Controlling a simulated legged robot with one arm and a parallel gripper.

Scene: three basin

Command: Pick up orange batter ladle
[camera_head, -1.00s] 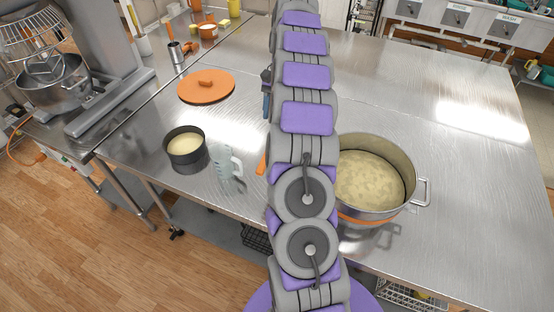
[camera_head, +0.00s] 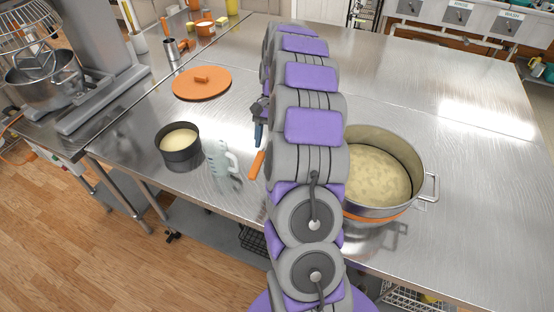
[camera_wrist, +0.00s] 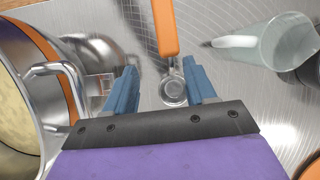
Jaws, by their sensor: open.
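The ladle has an orange handle (camera_head: 257,163), partly hidden behind my arm in the head view. In the wrist view the orange handle (camera_wrist: 165,27) comes in from the top edge, and the ladle's small shiny round metal end (camera_wrist: 173,89) appears between my finger tips. My gripper (camera_wrist: 161,80) is open, with one blue finger on each side of that metal end and nothing held. Whether the fingers touch the ladle I cannot tell. In the head view my gripper (camera_head: 258,120) is mostly hidden by the arm, above the steel table.
A large pot of batter (camera_head: 416,160) stands right of my arm. Left are a clear jug (camera_head: 220,160), a dark round pan with batter (camera_head: 180,157) and an orange lid (camera_head: 202,84). A mixer (camera_head: 100,65) stands far left. The table (camera_head: 460,210) is clear at right.

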